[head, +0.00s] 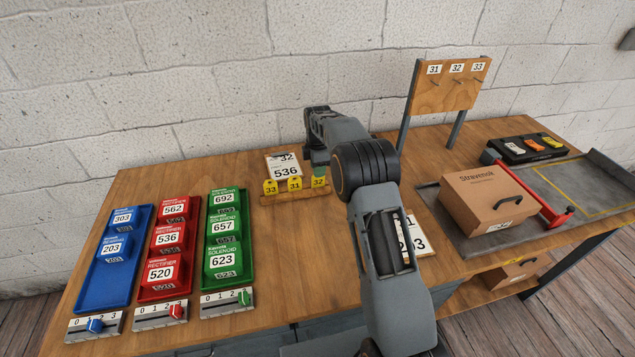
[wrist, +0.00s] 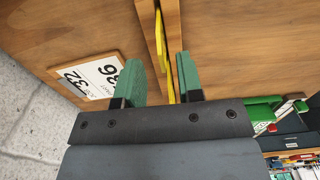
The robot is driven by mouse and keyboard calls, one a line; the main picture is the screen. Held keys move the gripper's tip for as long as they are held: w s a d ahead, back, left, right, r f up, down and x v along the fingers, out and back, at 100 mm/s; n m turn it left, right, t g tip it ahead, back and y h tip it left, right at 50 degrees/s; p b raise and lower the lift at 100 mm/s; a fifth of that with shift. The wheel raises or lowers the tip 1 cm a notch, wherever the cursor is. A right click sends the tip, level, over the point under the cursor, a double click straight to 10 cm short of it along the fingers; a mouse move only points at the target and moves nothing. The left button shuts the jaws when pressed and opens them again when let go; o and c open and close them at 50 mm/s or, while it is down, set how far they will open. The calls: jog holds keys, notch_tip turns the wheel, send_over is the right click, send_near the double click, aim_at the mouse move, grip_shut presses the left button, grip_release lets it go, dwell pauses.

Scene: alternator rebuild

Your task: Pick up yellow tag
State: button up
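Yellow tags numbered 33 (head: 270,187), 31 (head: 295,185) and 32 (head: 319,182) stand in a row on a small wooden rack (head: 290,197) near the back of the bench. My gripper (head: 318,172) is at the right end of the row, by tag 32; the arm hides much of it. In the wrist view, my gripper (wrist: 157,62) has its two green fingers apart. Thin yellow tag edges (wrist: 161,45) and the rack show between and beyond the fingers. I cannot see either finger touching a tag.
A card showing 32 and 536 (head: 284,167) lies behind the rack. Blue, red and green part trays (head: 110,290) are on the left. A hook board (head: 449,84) stands at the back right. A cardboard box (head: 488,195) sits right; my arm partly covers another card (head: 414,240).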

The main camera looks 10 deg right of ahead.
aim_at(318, 181)
jog(key=shift+s+f+p, duration=0.1)
jog(key=shift+f+p, duration=0.4)
jog(key=shift+f, duration=1.75)
jog(key=shift+c, duration=0.2)
grip_shut()
